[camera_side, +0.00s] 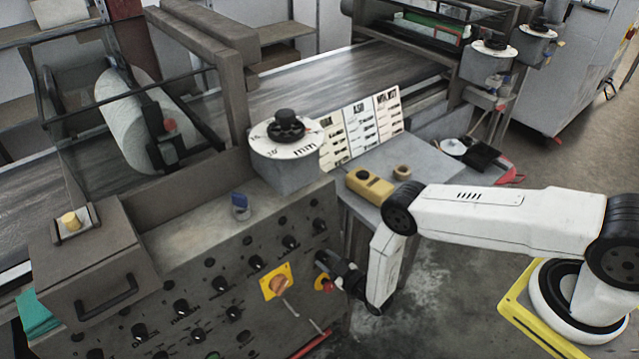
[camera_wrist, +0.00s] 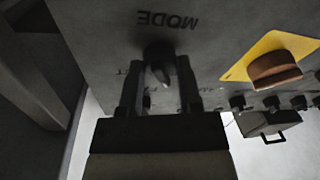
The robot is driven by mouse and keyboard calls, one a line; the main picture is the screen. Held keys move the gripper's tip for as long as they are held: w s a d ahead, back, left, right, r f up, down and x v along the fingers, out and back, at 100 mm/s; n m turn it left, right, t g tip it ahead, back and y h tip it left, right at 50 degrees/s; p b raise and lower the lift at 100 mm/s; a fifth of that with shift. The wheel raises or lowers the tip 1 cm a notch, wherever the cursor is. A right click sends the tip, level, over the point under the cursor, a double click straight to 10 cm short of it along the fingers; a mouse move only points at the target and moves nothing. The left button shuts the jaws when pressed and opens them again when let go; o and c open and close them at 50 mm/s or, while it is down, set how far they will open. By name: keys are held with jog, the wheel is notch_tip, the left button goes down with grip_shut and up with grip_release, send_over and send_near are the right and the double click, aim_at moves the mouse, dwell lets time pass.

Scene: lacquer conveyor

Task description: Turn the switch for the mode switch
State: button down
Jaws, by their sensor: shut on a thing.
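The mode switch (camera_wrist: 159,56) is a small dark knob on the grey control panel (camera_wrist: 95,30). The label "MODE" (camera_wrist: 167,19) is printed beside it and reads upside down in the wrist view. My gripper (camera_wrist: 158,68) has its two dark fingers on either side of the knob, shut on it. The knob's pointer is dark and partly hidden between the fingers, so its exact setting is hard to read. In the side view my gripper (camera_side: 325,264) meets the right end of the panel front and hides the switch.
An orange-brown rotary knob on a yellow plate (camera_side: 272,279) sits left of my gripper, and a red button (camera_side: 324,284) is close by. Several black knobs cover the panel front. A side table (camera_side: 385,160) holds a yellow device (camera_side: 369,185).

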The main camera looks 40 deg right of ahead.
jog(key=shift+c, duration=1.4)
grip_release()
jog(key=shift+s, duration=0.15)
jog(key=s, duration=0.7)
jog(key=shift+s+d, duration=0.3)
jog(key=shift+d, duration=0.1)
jog(key=shift+w+r, duration=0.1)
jog(key=shift+w, duration=0.05)
